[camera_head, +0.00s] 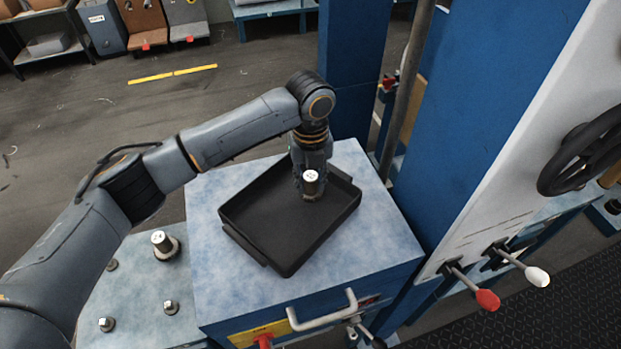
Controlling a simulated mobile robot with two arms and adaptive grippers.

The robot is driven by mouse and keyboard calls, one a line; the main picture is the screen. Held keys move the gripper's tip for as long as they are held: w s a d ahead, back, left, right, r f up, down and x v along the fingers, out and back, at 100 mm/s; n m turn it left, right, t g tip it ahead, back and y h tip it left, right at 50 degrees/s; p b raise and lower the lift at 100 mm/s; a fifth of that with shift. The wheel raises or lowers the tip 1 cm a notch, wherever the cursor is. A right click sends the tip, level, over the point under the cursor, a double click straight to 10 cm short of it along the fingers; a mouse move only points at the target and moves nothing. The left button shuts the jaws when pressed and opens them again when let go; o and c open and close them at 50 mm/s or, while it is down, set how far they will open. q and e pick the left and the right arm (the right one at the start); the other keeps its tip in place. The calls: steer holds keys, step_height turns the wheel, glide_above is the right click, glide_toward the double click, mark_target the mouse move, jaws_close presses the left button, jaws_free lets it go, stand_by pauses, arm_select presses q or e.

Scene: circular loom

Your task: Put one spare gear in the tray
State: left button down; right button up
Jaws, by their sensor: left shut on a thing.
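My left gripper (309,186) points down over the back right part of the black tray (272,218). It is shut on a small cylindrical thing with a white top, which looks like a spare gear (311,177). The fingers hide much of it, and I cannot tell whether it touches the tray floor. The rest of the tray floor is empty. A similar white-topped piece (162,241) stands upright on a round base on the lower bench at left. My right gripper is out of view.
The tray lies on a blue cabinet top (215,277) with a front handle (322,311). Several small metal fittings (171,307) stand on the lower bench. A blue column (350,65) rises behind; a panel with red (487,299) and white levers stands at right.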

mark_target(310, 176)
arm_select(q)
steer(key=shift+f, duration=0.15)
steer(key=c, duration=1)
jaws_free()
steer(key=shift+o, duration=0.2)
step_height(310, 176, up, 12)
steer(key=shift+r, duration=0.1)
